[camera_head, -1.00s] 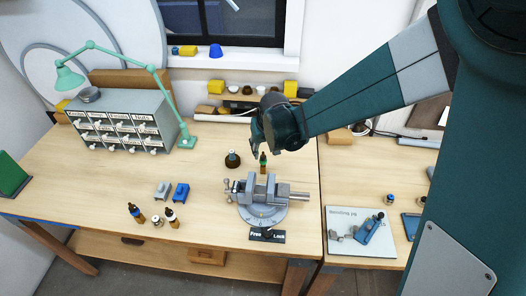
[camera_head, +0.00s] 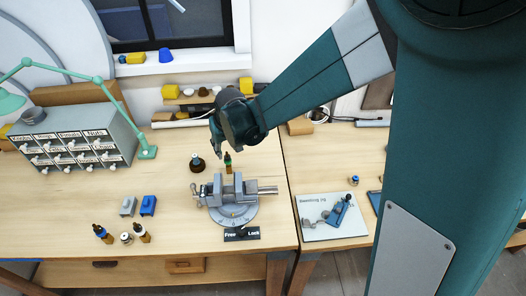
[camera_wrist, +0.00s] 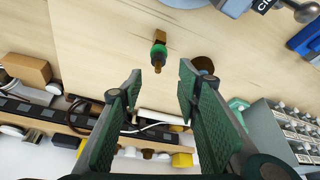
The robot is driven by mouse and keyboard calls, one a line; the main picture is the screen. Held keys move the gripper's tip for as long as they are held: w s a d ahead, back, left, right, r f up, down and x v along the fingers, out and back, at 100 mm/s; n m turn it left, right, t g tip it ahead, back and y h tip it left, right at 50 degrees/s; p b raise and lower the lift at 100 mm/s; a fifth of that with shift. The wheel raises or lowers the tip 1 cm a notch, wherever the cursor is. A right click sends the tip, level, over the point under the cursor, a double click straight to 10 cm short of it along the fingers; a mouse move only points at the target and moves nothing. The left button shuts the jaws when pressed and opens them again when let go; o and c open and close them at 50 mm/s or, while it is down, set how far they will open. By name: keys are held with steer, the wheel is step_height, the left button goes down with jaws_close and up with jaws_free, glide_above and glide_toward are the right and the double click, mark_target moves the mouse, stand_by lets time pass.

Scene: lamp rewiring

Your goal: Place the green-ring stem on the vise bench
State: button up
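The green-ring stem (camera_head: 228,162) stands upright just behind the grey vise (camera_head: 232,213); I cannot tell what its base rests on. It has a dark tip, a green band and a brown lower part. In the wrist view the stem (camera_wrist: 159,52) is ahead of the gap between my fingers, not between the pads. My gripper (camera_head: 229,147) is above and close to the stem, open and empty; its two padded fingers are apart in the wrist view (camera_wrist: 158,92). A plate marked Free and Lock (camera_head: 241,234) sits at the vise's front.
A dark round-based piece (camera_head: 197,163) stands left of the stem. Grey (camera_head: 128,206) and blue (camera_head: 148,205) blocks and several small stems (camera_head: 102,233) stand front left. A drawer cabinet (camera_head: 75,140) and green lamp (camera_head: 147,152) are at left, a board with a blue tool (camera_head: 333,217) at right.

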steer(key=shift+d, duration=0.1)
steer(key=s+d+r+m+t, duration=0.1)
steer(key=s+d+r, duration=0.55)
steer(key=d, duration=0.25)
steer(key=s+d+r+m, duration=0.1)
steer(key=s+d+r, duration=0.4)
steer(key=d+r, duration=0.25)
steer(key=s+d+r+m+t, duration=0.1)
steer(key=s+d, duration=0.5)
steer(key=s, duration=0.2)
steer(key=s+d+r+m+t+h, duration=0.1)
steer(key=s+d, duration=0.6)
steer(key=s, duration=0.2)
steer(key=shift+s+r+h, duration=0.25)
steer(key=shift+r+h, duration=0.05)
steer(key=shift+f, duration=0.15)
